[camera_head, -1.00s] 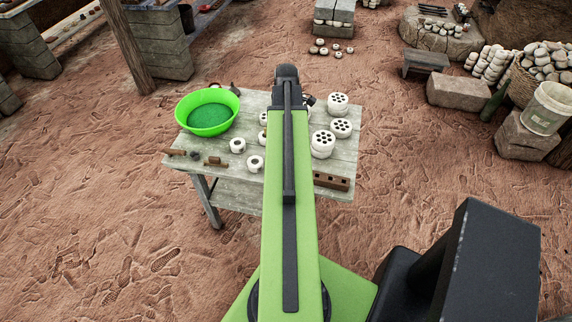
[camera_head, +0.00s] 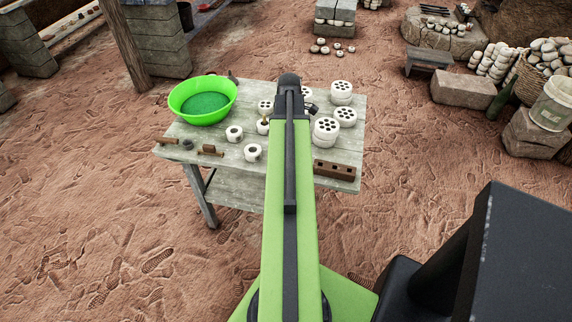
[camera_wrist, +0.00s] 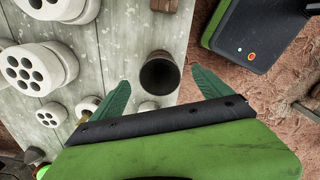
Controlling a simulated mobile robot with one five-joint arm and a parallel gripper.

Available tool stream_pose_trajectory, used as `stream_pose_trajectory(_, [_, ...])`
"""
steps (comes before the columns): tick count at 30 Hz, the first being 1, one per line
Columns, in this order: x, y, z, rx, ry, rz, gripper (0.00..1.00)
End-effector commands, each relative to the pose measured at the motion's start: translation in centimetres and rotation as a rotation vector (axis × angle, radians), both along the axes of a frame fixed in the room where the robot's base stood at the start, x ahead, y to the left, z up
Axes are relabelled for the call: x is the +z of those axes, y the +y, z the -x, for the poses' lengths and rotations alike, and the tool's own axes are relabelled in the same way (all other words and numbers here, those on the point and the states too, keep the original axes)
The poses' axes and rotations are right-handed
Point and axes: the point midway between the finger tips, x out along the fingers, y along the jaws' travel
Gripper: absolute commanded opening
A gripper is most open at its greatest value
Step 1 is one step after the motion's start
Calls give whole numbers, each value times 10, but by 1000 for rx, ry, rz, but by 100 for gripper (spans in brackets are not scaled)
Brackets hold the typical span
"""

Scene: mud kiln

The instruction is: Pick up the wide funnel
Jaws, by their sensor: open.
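A dark, round, flared piece with a hollow mouth, which looks like the wide funnel (camera_wrist: 160,74), stands on the grey wooden table (camera_head: 232,182) in the wrist view. Its wide mouth faces the camera. My gripper (camera_wrist: 161,79) is open, with its two teal fingers spread to the left and right of the funnel in the picture. The fingers do not visibly touch it, and I cannot tell the remaining distance in depth. In the head view my arm covers part of the table, and I cannot make out the funnel there clearly.
White perforated discs (camera_head: 326,130) stand right of my arm; some show close to the left finger in the wrist view (camera_wrist: 38,70). A green bowl (camera_head: 203,101), small white pieces (camera_head: 253,152) and a brown holed brick (camera_head: 334,170) share the table. Sandy floor surrounds it.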

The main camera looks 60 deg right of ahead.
Motion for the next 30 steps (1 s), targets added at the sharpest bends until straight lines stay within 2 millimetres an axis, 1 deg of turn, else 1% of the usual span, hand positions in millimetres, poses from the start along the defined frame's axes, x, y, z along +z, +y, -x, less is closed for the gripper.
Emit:
stream_pose_trajectory(2, [0, 0, 0, 0, 0, 0, 89])
stream_pose_trajectory(5, [-10, 0, 0, 0, 0, 0, 89])
stream_pose_trajectory(9, [-36, 0, 0, -1, 0, 0, 89])
stream_pose_trajectory(12, [-51, 0, 0, -1, 0, 0, 89])
stream_pose_trajectory(14, [-54, 0, 0, -1, 0, 0, 89])
stream_pose_trajectory(20, [-50, 0, 0, -1, 0, 0, 89])
stream_pose_trajectory(23, [-50, 0, 0, -1, 0, 0, 78])
stream_pose_trajectory(30, [-50, 0, 0, -2, 0, 0, 47])
